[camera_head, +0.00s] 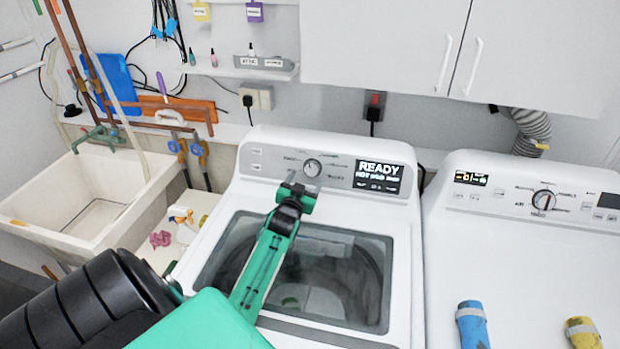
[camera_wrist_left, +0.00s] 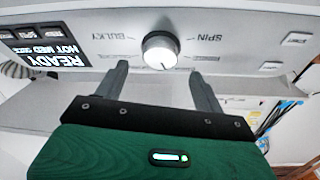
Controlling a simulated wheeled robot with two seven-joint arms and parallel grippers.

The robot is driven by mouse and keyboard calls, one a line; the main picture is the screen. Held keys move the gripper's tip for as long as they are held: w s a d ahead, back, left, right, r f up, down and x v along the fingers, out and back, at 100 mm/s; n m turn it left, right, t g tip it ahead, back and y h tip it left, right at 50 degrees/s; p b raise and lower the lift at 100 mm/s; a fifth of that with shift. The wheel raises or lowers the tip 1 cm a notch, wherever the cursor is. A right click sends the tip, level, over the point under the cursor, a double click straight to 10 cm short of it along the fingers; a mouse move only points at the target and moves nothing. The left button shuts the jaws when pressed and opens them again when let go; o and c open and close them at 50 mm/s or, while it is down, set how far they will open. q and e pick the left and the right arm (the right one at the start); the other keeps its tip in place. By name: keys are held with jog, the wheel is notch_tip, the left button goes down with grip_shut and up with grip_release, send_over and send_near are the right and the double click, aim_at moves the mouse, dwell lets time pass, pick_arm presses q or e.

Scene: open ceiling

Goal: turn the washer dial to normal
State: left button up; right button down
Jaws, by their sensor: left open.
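The washer (camera_head: 220,245) is white with a grey control panel and a dark glass lid. Its round silver dial (camera_head: 312,167) sits on the panel, left of a black display reading READY. In the left wrist view the dial (camera_wrist_left: 160,50) shows upside down, with printed labels such as SPIN and BULKY around it. My left gripper (camera_head: 298,188) is just in front of and below the dial. In the left wrist view its two fingers (camera_wrist_left: 160,72) are apart, on either side of the dial and short of it, with nothing between them. My right gripper is not in view.
A second white machine (camera_head: 500,265) with its own dial (camera_head: 544,200) stands at the right, with a blue bottle (camera_head: 472,325) and a yellow one (camera_head: 583,333) on it. A sink (camera_head: 90,200) is at the left. White cabinets (camera_head: 385,40) hang above the washer.

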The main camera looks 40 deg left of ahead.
aim_at(311, 170)
pick_arm(q)
jog(key=b+x, duration=0.2)
jog(key=x, duration=0.3)
jog(key=shift+c, duration=0.4)
jog(key=c, duration=0.9)
jog(key=shift+m, duration=0.4)
jog(key=m+h+p, duration=0.1)
jog(key=m+h, duration=0.1)
jog(key=m, duration=0.2)
jog(key=shift+a+r+m+p, duration=0.1)
jog(key=shift+r+m+p, duration=0.05)
jog(key=shift+m+p, duration=0.15)
jog(key=shift+m+h+p, duration=1.05)
jog(key=shift+m+h, duration=0.05)
jog(key=shift+m, duration=1.5)
